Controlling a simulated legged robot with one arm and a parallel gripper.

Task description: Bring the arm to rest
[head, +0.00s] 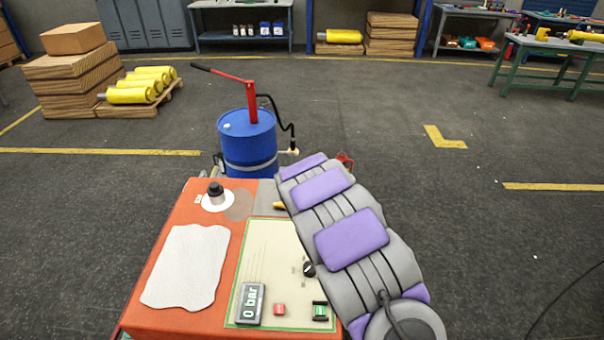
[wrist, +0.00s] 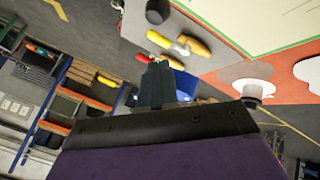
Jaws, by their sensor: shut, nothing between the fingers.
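My arm (head: 345,235), grey with purple pads, reaches from the lower right over the right part of the orange console (head: 170,285). Its far end hides my gripper in the head view. In the wrist view my gripper (wrist: 157,82) shows as dark fingers close together, shut and empty. The wrist picture is tilted, with the console's panel at the top.
The console carries a "0 bar" display (head: 250,302), a black knob (head: 309,269), buttons and a white cloth (head: 187,265). A blue drum (head: 248,150) with a red-handled pump stands behind it. Open floor lies right.

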